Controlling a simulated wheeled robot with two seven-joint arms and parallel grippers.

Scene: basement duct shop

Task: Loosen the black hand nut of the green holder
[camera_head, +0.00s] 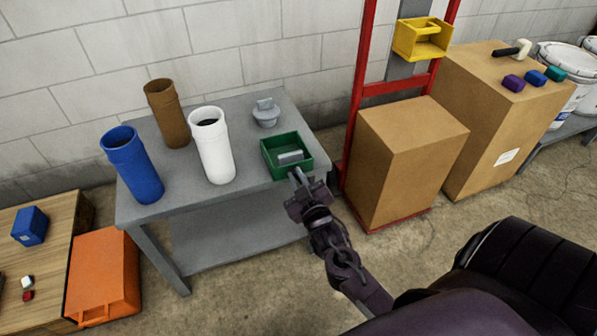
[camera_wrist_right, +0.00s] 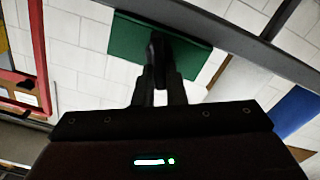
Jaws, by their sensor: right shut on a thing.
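The green holder (camera_head: 268,160) is an open-topped box at the right front corner of the grey table, with a grey block (camera_head: 290,157) inside. It also shows in the wrist view (camera_wrist_right: 190,45), at the top. My right gripper (camera_head: 299,180) is at the holder's near side. In the wrist view its fingers (camera_wrist_right: 157,65) are close together on a dark piece against the green face, which looks like the black hand nut (camera_wrist_right: 157,42). The fingers hide most of the nut, and its thread cannot be seen. My left gripper is not in view.
On the grey table (camera_head: 245,181) stand a blue tube (camera_head: 135,167), a brown tube (camera_head: 167,115), a white tube (camera_head: 214,150) and a grey capped fitting (camera_head: 266,113). A red hand truck (camera_head: 357,100) with a cardboard box (camera_head: 398,165) stands close right of the holder.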

